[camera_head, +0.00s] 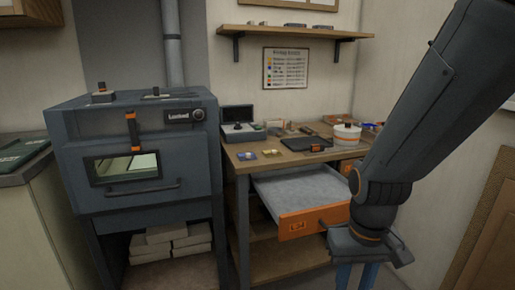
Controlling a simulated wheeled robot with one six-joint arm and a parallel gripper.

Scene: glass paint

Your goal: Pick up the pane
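I cannot pick out a pane for certain. An open drawer (311,224) with an orange front juts from the workbench, and a pale, whitish sheet or lining (300,188) fills its bottom. A clear pane on it cannot be told apart. Small coloured flat pieces (270,153) lie on the bench top. My gripper (356,278) hangs at the bottom, just right of the drawer front and pointing down. Its two blue fingers show a gap between them near the top. Their tips are cut off by the picture's edge, so what lies between them is hidden.
A dark kiln (140,204) with a small lit window stands left of the workbench (241,162). A white round pot (346,133), a dark tablet-like board (306,144) and a small open case (243,131) stand on the bench. A shelf (290,32) hangs above.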

